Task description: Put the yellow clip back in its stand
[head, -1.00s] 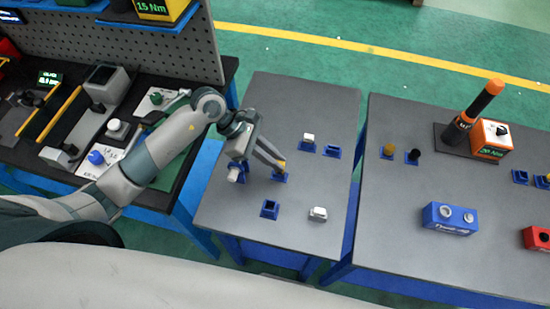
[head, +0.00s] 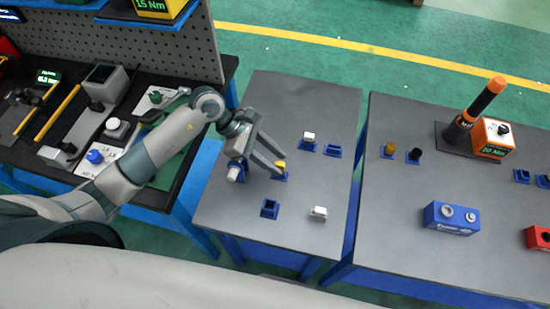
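The small yellow clip (head: 281,164) sits at the blue stand (head: 280,176) in the middle of the near table; it looks seated in it, though a finger partly hides the join. My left gripper (head: 281,168) reaches in from the left, its two grey fingers spread apart with the clip between their tips. The fingers look clear of the clip, or nearly so. My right gripper is not in view.
The near table (head: 225,215) also carries an empty blue stand (head: 270,208), a white clip (head: 318,213) lying loose, a white clip in a stand (head: 309,137) and another blue stand (head: 332,150). A second table (head: 400,220) stands to the right, across a narrow gap.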

